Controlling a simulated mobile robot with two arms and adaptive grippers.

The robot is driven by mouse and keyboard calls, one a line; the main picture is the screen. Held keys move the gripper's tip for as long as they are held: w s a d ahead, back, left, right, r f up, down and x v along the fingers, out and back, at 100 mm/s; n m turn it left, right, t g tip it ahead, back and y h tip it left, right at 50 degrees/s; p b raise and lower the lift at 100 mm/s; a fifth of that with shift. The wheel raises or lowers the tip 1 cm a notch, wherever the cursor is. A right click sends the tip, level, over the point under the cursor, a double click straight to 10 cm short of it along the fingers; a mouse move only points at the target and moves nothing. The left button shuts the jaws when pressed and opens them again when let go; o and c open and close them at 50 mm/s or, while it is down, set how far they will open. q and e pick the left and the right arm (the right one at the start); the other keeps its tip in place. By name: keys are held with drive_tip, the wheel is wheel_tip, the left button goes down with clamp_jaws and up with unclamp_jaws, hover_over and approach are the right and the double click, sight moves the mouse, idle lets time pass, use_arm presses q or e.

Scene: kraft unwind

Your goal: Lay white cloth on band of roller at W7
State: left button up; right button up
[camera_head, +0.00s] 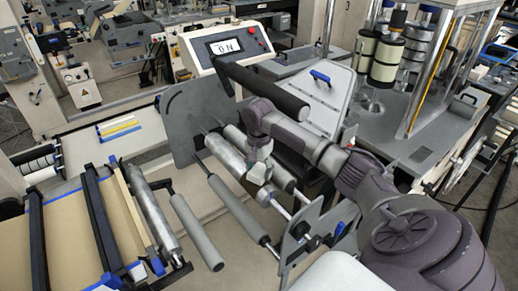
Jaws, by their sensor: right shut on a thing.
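My right arm reaches in from the right, over a roller stand. Its gripper (260,165) points down and is shut on a small white cloth (262,175). The cloth is at the metal roller (226,154) and the roller behind it (282,176); I cannot tell if it touches either. A lower grey roller (238,210) lies in front of the gripper. I see no W7 label, and a band on the rollers is too small to make out. My left gripper is not in view.
A black roller (262,90) crosses above, behind the wrist. A grey side plate (190,118) stands left of the gripper, and a control box (228,47) reading "ON" is behind. Brown kraft web (70,235) lies at the lower left. A machine with upright posts (440,65) fills the right back.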

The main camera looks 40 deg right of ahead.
sight(259, 170)
drive_tip(key=o, duration=1.1)
drive_tip(key=shift+f, duration=0.1)
drive_tip(key=shift+o, duration=0.2)
drive_tip(key=shift+r+b, duration=0.3)
drive_tip(key=shift+r, duration=0.2)
wheel_tip(259, 170, up, 11)
drive_tip(key=b, duration=0.2)
drive_tip(key=shift+r+b, duration=0.15)
drive_tip(key=shift+b, duration=0.2)
